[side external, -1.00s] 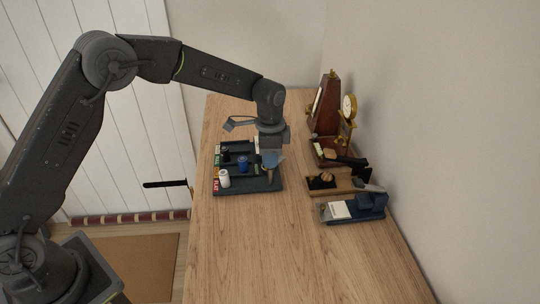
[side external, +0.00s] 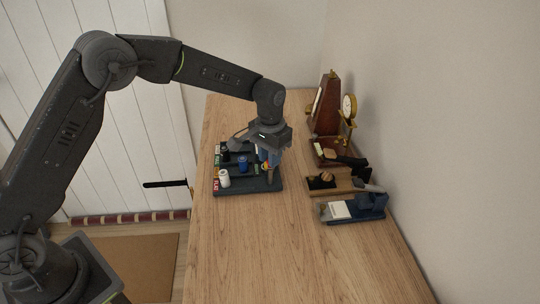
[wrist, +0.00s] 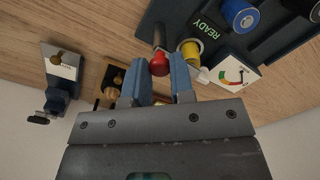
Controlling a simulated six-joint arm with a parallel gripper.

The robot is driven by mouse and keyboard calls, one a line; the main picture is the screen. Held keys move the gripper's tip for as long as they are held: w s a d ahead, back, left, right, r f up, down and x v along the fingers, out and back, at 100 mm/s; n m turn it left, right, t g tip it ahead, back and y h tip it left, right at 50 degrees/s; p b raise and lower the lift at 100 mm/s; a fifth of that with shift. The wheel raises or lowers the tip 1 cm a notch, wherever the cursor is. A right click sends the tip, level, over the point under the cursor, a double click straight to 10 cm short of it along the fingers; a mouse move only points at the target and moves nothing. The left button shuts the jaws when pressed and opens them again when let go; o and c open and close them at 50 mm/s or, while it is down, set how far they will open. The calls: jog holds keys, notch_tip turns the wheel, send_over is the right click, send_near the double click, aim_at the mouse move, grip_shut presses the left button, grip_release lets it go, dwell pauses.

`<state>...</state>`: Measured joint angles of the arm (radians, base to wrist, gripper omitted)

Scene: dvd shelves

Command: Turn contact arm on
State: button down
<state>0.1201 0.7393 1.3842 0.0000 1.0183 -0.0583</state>
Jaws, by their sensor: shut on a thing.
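A dark control panel (side external: 262,187) lies on the wooden table, with my gripper (side external: 272,158) low over its right part. In the wrist view, a red ball knob (wrist: 159,64) on a dark stem sits between the tips of my gripper's blue fingers (wrist: 165,84). It looks like the end of the contact arm. The fingers are shut on this knob. The stem's base and the knob's near side are partly hidden. A yellow cylinder (wrist: 190,49) and a small white piece stand just right of the fingers.
The panel also carries a white cylinder (side external: 224,178), a blue cylinder (side external: 243,164), a READY label (wrist: 206,29) and a gauge (wrist: 234,75). Small devices on bases (side external: 350,208) and a metronome (side external: 325,105) stand along the wall. The table front is clear.

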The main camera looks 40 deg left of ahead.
jog(key=shift+n, duration=0.5)
jog(key=c, duration=1)
grip_release()
jog(key=shift+r, duration=0.1)
notch_tip(320, 180, up, 14)
jog(key=shift+f, duration=0.15)
